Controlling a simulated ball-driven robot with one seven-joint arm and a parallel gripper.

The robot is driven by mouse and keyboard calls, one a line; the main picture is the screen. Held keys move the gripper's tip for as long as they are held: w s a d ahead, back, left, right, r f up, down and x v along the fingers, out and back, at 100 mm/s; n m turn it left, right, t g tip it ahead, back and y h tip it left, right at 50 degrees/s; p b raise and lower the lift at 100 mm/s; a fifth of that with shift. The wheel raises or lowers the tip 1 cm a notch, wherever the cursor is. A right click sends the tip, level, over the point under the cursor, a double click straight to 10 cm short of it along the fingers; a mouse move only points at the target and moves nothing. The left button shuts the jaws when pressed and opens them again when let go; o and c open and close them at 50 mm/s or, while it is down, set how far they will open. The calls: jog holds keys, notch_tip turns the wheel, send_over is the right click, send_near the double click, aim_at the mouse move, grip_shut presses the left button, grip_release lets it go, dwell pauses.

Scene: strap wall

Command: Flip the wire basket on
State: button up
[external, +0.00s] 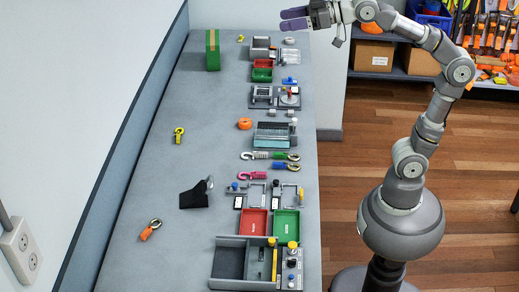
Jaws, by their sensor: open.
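My gripper (283,19) has purple fingers and is open and empty. It is raised in the air at the top of the external view, near the table's far right corner. No thing can be clearly made out as the wire basket. A small pale, see-through, basket-like thing (290,57) stands on the table at the far right edge, below my gripper in the picture. A small grey frame (262,94) farther down the table also looks basket-like. A box with a red knob (290,92) sits beside that frame. Any switch position is too small to read.
The long grey table (215,130) runs along the left wall. Its right side is crowded with red and green trays (255,222), coloured hooks and a divided grey box (229,260). A green block (213,50) stands upright far left. The table's middle is mostly clear.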

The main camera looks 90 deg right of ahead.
jog(key=shift+w+d+f, duration=0.1)
jog(key=shift+w, duration=0.05)
jog(key=c, duration=1.1)
jog(key=w+d+f+g+h+p, duration=0.1)
jog(key=w+d+f, duration=0.1)
jog(key=d+f, duration=0.1)
jog(key=w+d+f+g+p, duration=0.1)
jog(key=w+d+f+g, duration=0.1)
jog(key=w+d+f, duration=0.1)
jog(key=w+d+f+g+h+p, duration=0.1)
jog(key=w+d+f, duration=0.1)
jog(key=d+f, duration=0.3)
jog(key=shift+w+g+h, duration=0.3)
jog(key=shift+w+g, duration=0.1)
grip_shut()
jog(key=w+d+f+g+p, duration=0.15)
jog(key=d+f+g, duration=0.25)
jog(key=d+f, duration=0.7)
jog(key=s+d+f+g+y+p, duration=0.1)
jog(key=s+d+f+g+p, duration=0.1)
jog(key=s+d+f, duration=0.4)
jog(key=s+d+f+g+y+p, duration=0.1)
jog(key=s+d+f+g+p, duration=0.1)
jog(key=s+d+f+g, duration=0.2)
jog(key=s+d+f, duration=0.3)
jog(key=d+f, duration=0.3)
jog(key=f, duration=0.4)
jog(key=shift+d+f+g+y, duration=0.2)
jog(key=shift+f+g+y, duration=0.1)
jog(key=shift+f, duration=0.05)
